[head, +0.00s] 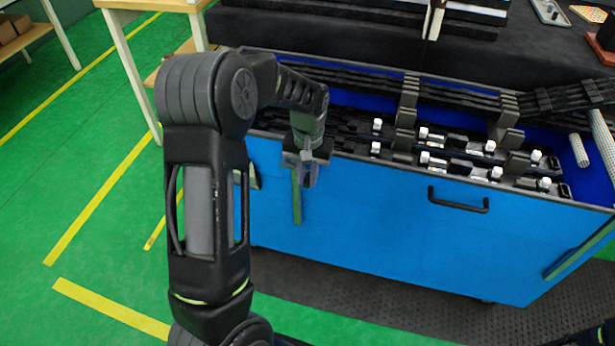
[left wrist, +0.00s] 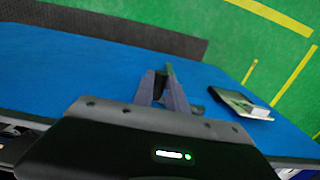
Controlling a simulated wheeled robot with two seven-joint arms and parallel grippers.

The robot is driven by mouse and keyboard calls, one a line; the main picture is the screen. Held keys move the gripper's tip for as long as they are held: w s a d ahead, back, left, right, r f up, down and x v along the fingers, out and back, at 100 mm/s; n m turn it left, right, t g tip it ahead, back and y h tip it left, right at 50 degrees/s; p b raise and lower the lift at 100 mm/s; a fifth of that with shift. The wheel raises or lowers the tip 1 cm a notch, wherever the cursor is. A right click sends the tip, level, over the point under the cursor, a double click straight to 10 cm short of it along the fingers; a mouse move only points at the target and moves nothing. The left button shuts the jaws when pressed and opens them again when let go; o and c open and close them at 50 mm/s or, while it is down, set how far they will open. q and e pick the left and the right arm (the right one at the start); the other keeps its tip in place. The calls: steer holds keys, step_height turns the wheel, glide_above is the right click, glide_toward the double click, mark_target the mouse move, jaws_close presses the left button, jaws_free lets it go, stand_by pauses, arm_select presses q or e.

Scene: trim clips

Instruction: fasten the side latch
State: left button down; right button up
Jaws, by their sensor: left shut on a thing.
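The blue crate (head: 380,215) stands in the middle of the head view, and its blue face fills much of the left wrist view (left wrist: 70,65). A narrow olive-green strip, which looks like the side latch (head: 297,196), hangs down the left part of this face. My left gripper (head: 308,176) is at the strip's upper end, just below the crate's rim. In the left wrist view my left gripper (left wrist: 163,88) is shut on this thin dark-green piece (left wrist: 169,69). The fingers hide part of it, so I cannot tell whether it is fastened.
A black handle (head: 458,203) sticks out of the crate's front. Black racks with white-capped clips (head: 425,158) fill the crate. A small plate-like piece (left wrist: 240,103) juts from the face beside the gripper. A wooden table (head: 126,60) stands behind left; green floor (head: 75,170) is clear at left.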

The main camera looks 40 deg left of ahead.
arm_select(q)
steer(key=shift+s+a+r+t+h, duration=0.1)
steer(key=shift+a+r+t+h, duration=0.15)
steer(key=shift+r+h, duration=0.5)
steer(key=shift+d+h, duration=0.1)
steer(key=shift+h, duration=0.35)
steer(key=c, duration=1.3)
jaws_free()
steer(key=shift+r, duration=0.2)
steer(key=r, duration=0.2)
steer(key=a+r, duration=0.1)
steer(key=r, duration=0.4)
steer(key=shift+s+a+r, duration=0.2)
steer(key=shift+s+a, duration=0.05)
steer(key=shift+a, duration=0.05)
